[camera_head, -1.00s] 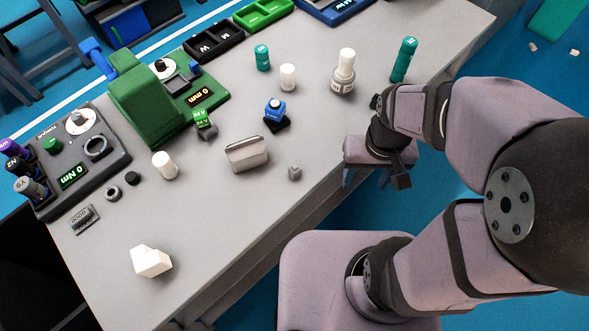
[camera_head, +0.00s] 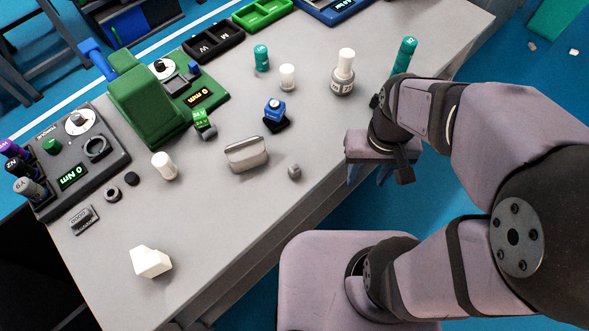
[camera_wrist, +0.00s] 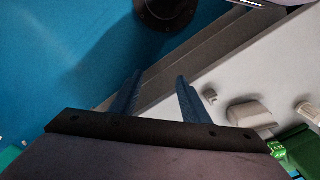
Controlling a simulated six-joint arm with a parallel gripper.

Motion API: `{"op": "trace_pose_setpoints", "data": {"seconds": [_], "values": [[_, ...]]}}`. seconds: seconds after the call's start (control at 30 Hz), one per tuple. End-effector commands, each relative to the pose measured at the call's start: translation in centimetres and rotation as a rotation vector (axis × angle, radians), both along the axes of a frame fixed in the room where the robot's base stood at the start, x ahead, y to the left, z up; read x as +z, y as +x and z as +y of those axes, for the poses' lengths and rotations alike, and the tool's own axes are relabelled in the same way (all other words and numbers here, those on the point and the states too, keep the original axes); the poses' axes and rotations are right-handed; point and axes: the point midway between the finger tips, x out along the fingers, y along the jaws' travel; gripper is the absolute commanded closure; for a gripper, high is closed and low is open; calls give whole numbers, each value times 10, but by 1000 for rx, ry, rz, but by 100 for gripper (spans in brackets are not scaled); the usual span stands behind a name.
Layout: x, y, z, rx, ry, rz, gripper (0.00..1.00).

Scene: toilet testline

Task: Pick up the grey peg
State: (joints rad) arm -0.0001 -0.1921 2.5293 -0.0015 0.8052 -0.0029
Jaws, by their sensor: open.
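The grey peg (camera_head: 294,171) is a small grey piece on the table, near its front edge and to the right of a larger grey block. In the wrist view the peg (camera_wrist: 210,96) lies to the right of my right-hand finger, apart from it. My gripper (camera_head: 367,177) hangs beyond the table's front edge, to the right of the peg. In the wrist view its two blue fingers (camera_wrist: 158,77) are spread apart with nothing between them.
A grey block (camera_head: 246,154) sits left of the peg, with a blue piece on a black base (camera_head: 276,114) behind. White cylinder (camera_head: 164,166), grey bottle (camera_head: 343,73) and teal tube (camera_head: 403,58) stand on the table (camera_head: 225,225). Tabletop around the peg is mostly clear.

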Motion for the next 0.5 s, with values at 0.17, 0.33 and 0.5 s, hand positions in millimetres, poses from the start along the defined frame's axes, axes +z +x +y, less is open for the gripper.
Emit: {"op": "trace_pose_setpoints", "data": {"seconds": [0.17, 0.33, 0.5], "values": [[25, 2, 0, 0, 0, -7, 58], [30, 0, 5, 100, -32, 45, 58], [28, 0, 11, 256, -88, 114, 58]]}}
